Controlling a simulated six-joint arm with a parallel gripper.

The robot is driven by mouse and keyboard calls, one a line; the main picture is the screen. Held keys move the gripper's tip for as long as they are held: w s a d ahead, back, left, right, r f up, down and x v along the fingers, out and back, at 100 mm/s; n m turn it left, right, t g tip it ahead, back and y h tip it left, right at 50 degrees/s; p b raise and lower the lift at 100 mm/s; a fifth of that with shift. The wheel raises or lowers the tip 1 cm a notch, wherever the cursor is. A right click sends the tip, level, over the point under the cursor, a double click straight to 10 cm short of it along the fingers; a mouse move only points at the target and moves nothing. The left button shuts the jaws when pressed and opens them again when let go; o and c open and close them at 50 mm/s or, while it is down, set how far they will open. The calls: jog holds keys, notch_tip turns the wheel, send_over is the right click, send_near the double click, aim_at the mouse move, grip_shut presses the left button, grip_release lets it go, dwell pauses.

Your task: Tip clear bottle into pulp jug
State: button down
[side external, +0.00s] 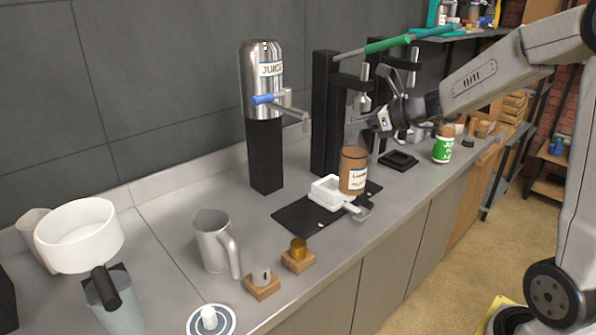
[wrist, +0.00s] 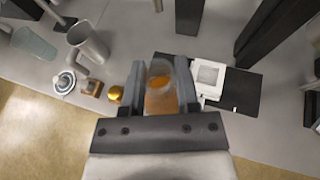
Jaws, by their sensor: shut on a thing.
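My gripper (side external: 362,132) is shut on a bottle (side external: 353,171) with amber-brown contents and a white label. The bottle is nearly upright, beside the white square dish (side external: 327,191) at the black mat; I cannot tell if its base touches anything. In the wrist view the bottle (wrist: 160,98) sits between both fingers (wrist: 160,76), with an orange surface visible through its clear top. A grey metal jug (side external: 212,243) with a handle stands upright on the counter, left of the bottle; it also shows in the wrist view (wrist: 87,44). No pulp label is readable, and its inside is hidden.
A juice dispenser (side external: 262,80) and a black press frame (side external: 325,115) stand behind. Two small wooden blocks (side external: 262,288) sit between jug and front edge. A white round container (side external: 78,238) is at left. A green-labelled jar (side external: 442,147) stands at right.

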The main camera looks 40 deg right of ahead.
jog(key=w+a+f+n+y, duration=0.1)
jog(key=w+a+f+y, duration=0.1)
jog(key=w+a, duration=0.3)
jog(key=w+a+r+n+g+y, duration=0.5)
jog(key=w+a+r+n+g, duration=0.15)
jog(key=w+a, duration=0.6)
jog(key=a+r+n+g+y, duration=0.2)
jog(key=a+n+g, duration=0.5)
jog(key=a, duration=0.6)
jog(key=shift+s+r, duration=0.4)
jog(key=shift+s, duration=0.05)
jog(key=shift+a, duration=0.1)
jog(key=shift+f, duration=0.15)
dwell(0.6)
jog(key=shift+n, duration=0.25)
jog(key=shift+f, duration=2.3)
